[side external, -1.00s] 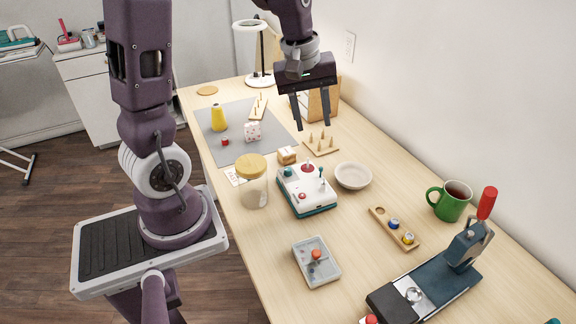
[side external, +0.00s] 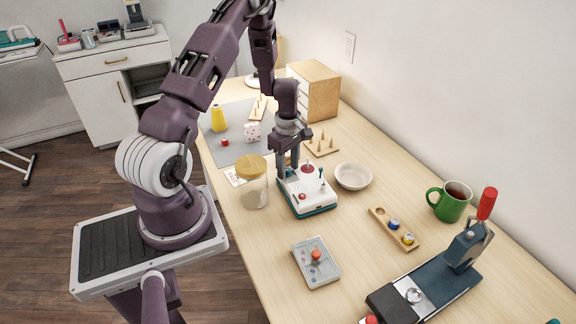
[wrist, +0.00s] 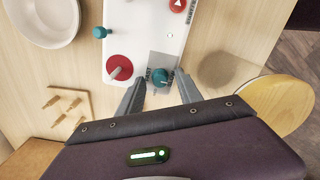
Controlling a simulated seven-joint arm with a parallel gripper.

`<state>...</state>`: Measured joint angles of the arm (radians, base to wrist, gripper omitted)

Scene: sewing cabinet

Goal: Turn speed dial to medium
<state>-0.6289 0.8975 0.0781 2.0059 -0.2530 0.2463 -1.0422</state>
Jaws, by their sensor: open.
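The speed dial (wrist: 161,77) is a teal knob with a grey label plate beside it reading FAST, on a white and teal device (side external: 304,207). My gripper (wrist: 160,82) is open above the device, with one finger on each side of the knob. I cannot tell whether the fingers touch it. In the side view my gripper (side external: 287,165) hides the knob. A red disc with a stick (wrist: 119,68), a teal lever (wrist: 101,32) and a red button (wrist: 178,5) are also on the device. The knob's exact setting is not readable.
A jar with a wooden lid (side external: 253,182) stands close left of the device. A white bowl (side external: 353,176) and a pegged wooden board (side external: 321,148) are close on the right. A grey tray (side external: 316,265) lies in front, with clear table around it.

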